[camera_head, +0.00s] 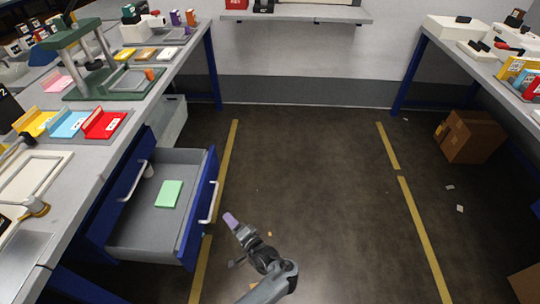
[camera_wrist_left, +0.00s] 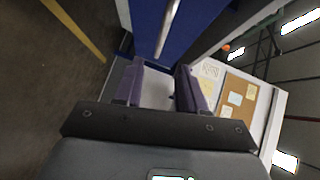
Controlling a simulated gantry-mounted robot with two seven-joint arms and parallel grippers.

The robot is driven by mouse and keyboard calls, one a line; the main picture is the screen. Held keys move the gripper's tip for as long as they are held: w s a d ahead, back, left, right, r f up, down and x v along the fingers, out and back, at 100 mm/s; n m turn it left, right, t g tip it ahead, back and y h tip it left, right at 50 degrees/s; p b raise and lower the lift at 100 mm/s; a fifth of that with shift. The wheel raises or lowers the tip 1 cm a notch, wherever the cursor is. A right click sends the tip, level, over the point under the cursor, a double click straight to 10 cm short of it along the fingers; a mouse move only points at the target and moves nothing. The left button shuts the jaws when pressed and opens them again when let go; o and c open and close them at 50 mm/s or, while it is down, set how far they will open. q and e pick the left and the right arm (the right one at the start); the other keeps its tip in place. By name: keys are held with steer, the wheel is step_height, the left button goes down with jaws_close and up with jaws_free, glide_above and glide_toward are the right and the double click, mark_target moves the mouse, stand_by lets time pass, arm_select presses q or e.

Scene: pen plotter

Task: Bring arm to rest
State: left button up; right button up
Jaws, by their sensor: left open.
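My left gripper (camera_head: 231,220) is in front of the open drawer, over the dark floor in the head view. Its purple fingers stand apart in the left wrist view (camera_wrist_left: 161,72), with nothing between them. The blue drawer (camera_head: 201,207) is pulled out of the left workbench and holds a green pad (camera_head: 168,194). Its pale handle (camera_head: 213,202) is just left of my fingertips and looks apart from them. The left wrist view also shows a blue front with a handle (camera_wrist_left: 168,25) beyond the fingers. My right gripper is in neither view.
The left workbench (camera_head: 88,134) carries a green press stand (camera_head: 110,85) and yellow, blue and red trays. A right workbench (camera_head: 480,68) stands opposite, with a cardboard box (camera_head: 470,136) on the floor beneath. The floor between the yellow lines is mostly clear.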

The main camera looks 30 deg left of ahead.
arm_select(q)
steer(key=s+d+r+h+p, duration=0.5)
steer(key=s+r+p, duration=0.2)
steer(key=r, duration=0.3)
steer(key=s+d+r+g+h+p, duration=0.1)
steer(key=s+d+r+h+p, duration=0.4)
steer(key=s+r+p, duration=0.4)
steer(key=s+d+r+h+p, duration=0.4)
steer(key=s+r+h+p, duration=0.2)
steer(key=r, duration=0.5)
step_height(320, 180, up, 38)
steer(key=p, duration=3.7)
step_height(320, 180, down, 75)
steer(key=b, duration=7.5)
steer(key=shift+s, duration=0.25)
steer(key=shift+d, duration=0.1)
